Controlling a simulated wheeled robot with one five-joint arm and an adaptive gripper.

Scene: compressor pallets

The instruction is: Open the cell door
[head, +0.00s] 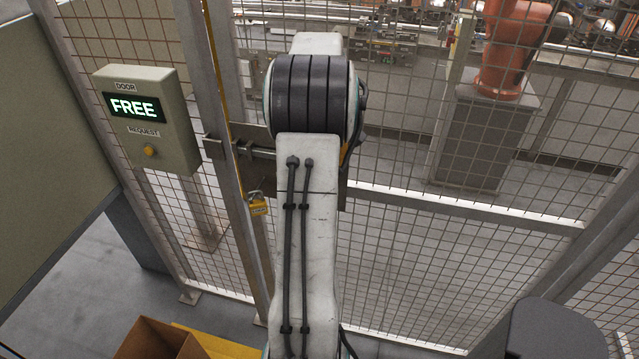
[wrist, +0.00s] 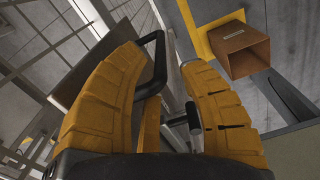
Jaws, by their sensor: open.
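The cell door (head: 400,260) is a mesh panel in a metal frame and appears closed in the head view. A metal latch with a bolt (head: 262,152) sits at its left post, partly hidden behind my arm. A yellow padlock (head: 258,206) hangs below the latch. In the wrist view my gripper (wrist: 160,66) is open. A black bar handle (wrist: 158,58) lies between its orange fingers, close to the left one. A dark T-shaped knob (wrist: 184,120) shows beside the right finger. I cannot tell whether either finger touches them.
A door box (head: 148,120) left of the door reads FREE, with a yellow request button (head: 150,151). A cardboard box (head: 160,340) stands at the bottom left, and shows in the wrist view (wrist: 238,50). An orange robot (head: 512,45) on a pedestal stands behind the mesh.

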